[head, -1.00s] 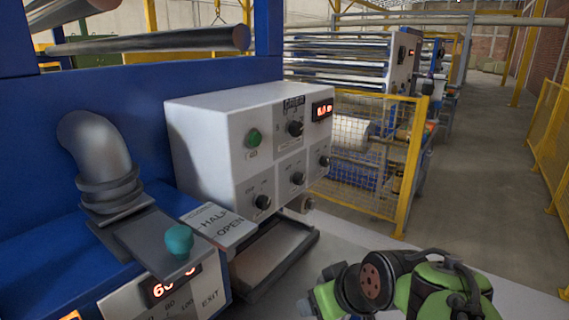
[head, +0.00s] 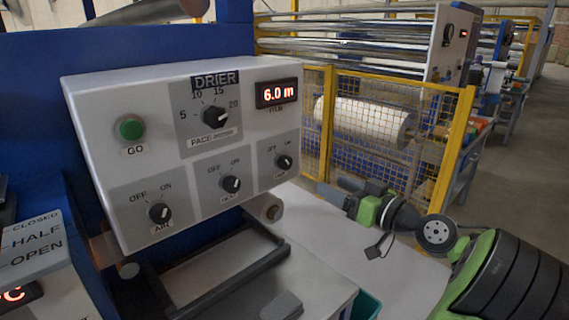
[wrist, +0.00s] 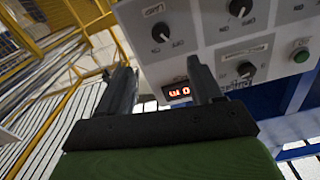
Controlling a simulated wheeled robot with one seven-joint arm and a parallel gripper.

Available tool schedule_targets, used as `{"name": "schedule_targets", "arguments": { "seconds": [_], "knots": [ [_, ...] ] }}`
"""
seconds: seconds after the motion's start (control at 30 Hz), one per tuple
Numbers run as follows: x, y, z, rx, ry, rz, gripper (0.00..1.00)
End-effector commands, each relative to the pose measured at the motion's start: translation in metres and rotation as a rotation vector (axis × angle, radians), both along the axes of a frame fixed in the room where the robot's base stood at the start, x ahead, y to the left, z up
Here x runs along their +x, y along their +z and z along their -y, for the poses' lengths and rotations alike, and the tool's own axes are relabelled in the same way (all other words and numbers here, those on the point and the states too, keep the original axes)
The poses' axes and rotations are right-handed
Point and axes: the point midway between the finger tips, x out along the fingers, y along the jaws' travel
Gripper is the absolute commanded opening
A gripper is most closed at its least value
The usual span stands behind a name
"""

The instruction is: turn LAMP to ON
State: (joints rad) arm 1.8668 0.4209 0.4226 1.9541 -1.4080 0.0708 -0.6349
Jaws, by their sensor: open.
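The LAMP knob (head: 285,161) is a round black dial at the lower right of the white drier panel (head: 95,115), with OFF and ON marked above it. I cannot tell surely which mark it points at. The knob also shows at the top of the wrist view (wrist: 160,32), upside down, with a small white mark. My gripper (head: 330,188) is right of and a little below the knob, apart from it. In the wrist view its two dark fingers (wrist: 165,85) are spread, with nothing between them; the panel lies beyond.
The panel also carries the AIR knob (head: 158,212), HEAT knob (head: 231,184), pace dial (head: 214,116), green GO button (head: 131,128) and a 6.0 m display (head: 277,93). A yellow mesh guard (head: 435,190) stands behind my gripper. A dark-framed tray (head: 225,265) lies below the panel.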

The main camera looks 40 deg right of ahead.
Motion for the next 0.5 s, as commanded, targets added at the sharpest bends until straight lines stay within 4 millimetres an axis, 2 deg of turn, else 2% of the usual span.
{"name": "schedule_targets", "arguments": {
  "seconds": [0.5],
  "knots": [
    [0.125, 0.0, -0.006, 0.002, 0.005, -0.001, 0.65]
  ]
}}
